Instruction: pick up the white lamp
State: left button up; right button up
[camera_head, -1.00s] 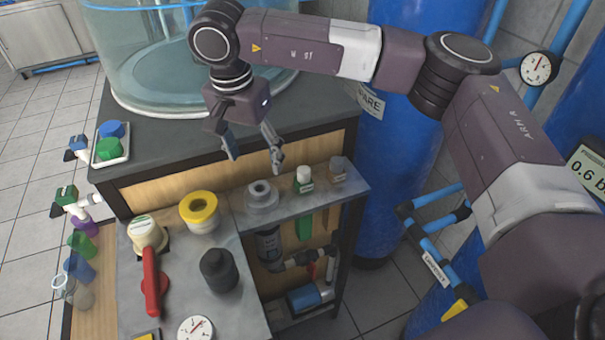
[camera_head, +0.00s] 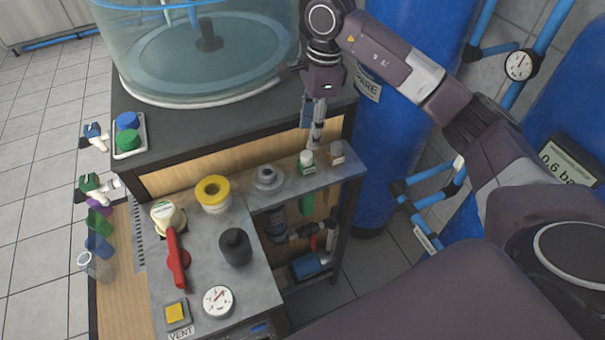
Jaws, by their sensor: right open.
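Two small capped items stand on the narrow grey shelf (camera_head: 330,174). One has a white top and a green labelled body (camera_head: 307,161). The other, to its right, has a greyish-brown top and a pale label (camera_head: 337,152). I cannot tell for sure which of them is the white lamp; the white-topped one looks whitest. My right gripper (camera_head: 312,132) is open and empty, pointing down, seen nearly edge-on. In the picture its fingertips are just above the white-topped item; no contact shows. My left gripper is not in view.
A grey ring fitting (camera_head: 267,179) stands left on the shelf. A yellow-ringed piece (camera_head: 213,193), a red-handled valve (camera_head: 177,258), a black knob (camera_head: 235,247) and a gauge (camera_head: 219,301) are on the panel. A clear tank (camera_head: 200,50) stands behind; blue cylinders (camera_head: 393,150) are at right.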

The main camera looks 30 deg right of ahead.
aim_at(307, 154)
notch_tip(307, 154, down, 2)
jog(key=shift+f+p, duration=0.25)
jog(key=shift+p, duration=0.2)
jog(key=f+p, duration=0.2)
jog(key=f, duration=0.1)
jog(key=f+p, duration=0.1)
jog(key=shift+a+f, duration=0.25)
jog(key=shift+f, duration=0.4)
jog(key=shift+c, duration=0.4)
jog(key=c, duration=0.9)
jog(key=shift+o, duration=0.2)
jog(key=shift+w, duration=0.1)
